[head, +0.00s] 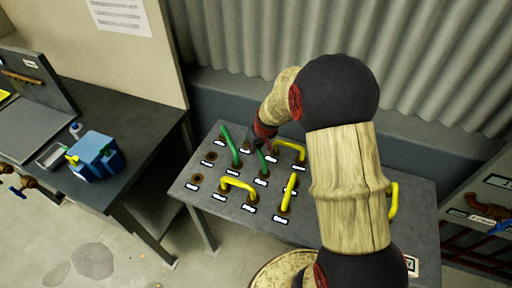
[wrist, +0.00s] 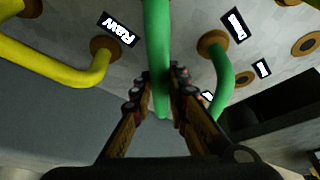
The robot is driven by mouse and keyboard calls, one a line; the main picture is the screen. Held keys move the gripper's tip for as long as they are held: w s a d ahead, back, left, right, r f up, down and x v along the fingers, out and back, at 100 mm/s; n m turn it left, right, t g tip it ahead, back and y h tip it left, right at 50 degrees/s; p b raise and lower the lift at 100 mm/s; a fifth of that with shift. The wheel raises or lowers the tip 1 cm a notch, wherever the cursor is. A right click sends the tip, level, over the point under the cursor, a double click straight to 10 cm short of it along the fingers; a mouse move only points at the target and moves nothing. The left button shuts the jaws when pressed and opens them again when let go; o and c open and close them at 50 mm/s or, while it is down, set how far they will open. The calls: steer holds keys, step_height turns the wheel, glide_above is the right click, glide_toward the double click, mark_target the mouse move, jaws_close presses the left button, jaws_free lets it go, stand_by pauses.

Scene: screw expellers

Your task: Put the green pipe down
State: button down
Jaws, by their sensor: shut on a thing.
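In the wrist view, my gripper (wrist: 164,82) is shut on a green pipe (wrist: 157,35), which runs between the fingers and out of the top edge. In the head view, my gripper (head: 262,142) is low over the grey table, partly hidden by my wrist. A green length (head: 263,161) shows below it, close to a socket. Another green length (head: 230,146) slants to its left. In the wrist view, a curved green piece (wrist: 223,80) meets a socket at the right. I cannot tell whether these are one pipe.
The grey table (head: 330,217) has several labelled round sockets. A blue container (head: 95,155) is on the left bench. A corrugated wall is behind.

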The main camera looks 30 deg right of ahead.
steer(key=shift+r, duration=0.1)
steer(key=c, duration=2.2)
jaws_free()
steer(key=shift+f, duration=0.2)
steer(key=o, duration=0.5)
steer(key=shift+c, duration=0.2)
